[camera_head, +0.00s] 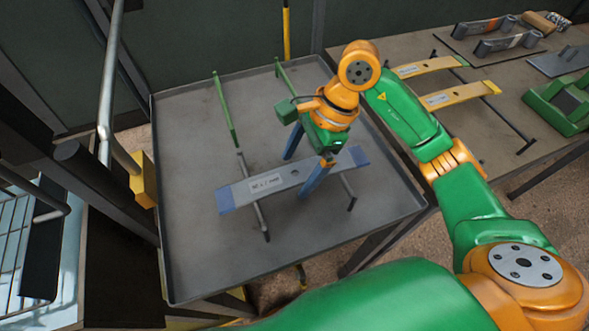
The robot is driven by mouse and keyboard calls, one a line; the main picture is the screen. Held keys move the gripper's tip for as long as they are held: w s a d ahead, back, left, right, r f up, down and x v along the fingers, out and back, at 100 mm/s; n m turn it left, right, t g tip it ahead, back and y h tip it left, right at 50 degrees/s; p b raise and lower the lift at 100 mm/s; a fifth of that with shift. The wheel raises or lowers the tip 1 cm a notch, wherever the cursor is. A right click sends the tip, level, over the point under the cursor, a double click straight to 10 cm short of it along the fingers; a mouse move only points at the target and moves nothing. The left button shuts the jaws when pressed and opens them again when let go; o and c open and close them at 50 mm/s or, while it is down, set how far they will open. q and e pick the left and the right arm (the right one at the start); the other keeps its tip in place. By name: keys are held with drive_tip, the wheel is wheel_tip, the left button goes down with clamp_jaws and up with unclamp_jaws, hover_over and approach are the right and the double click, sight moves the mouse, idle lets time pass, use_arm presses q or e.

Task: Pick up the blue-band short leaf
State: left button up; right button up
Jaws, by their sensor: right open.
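The blue-band short leaf (240,191) is a flat grey bar with blue ends and a white label. It lies across two thin rods in the grey tray (200,270). My right gripper (296,177) is over the middle of the leaf, pointing down. Its two blue fingers are open, one at the far side of the leaf and one at the near side. Whether they touch the leaf I cannot tell. The wrist and near finger hide part of the leaf's right half. My left gripper is not in view.
The left rod (227,112) and right rod (350,203) lie along the tray. A table at the right holds yellow-banded leaves (455,97), darker curved parts (508,42) and a green block (562,103). A dark frame with a pale bar (109,75) stands left.

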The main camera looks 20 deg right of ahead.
drive_tip(key=shift+s, duration=0.1)
drive_tip(key=c, duration=0.9)
drive_tip(key=shift+r, duration=0.1)
clamp_jaws()
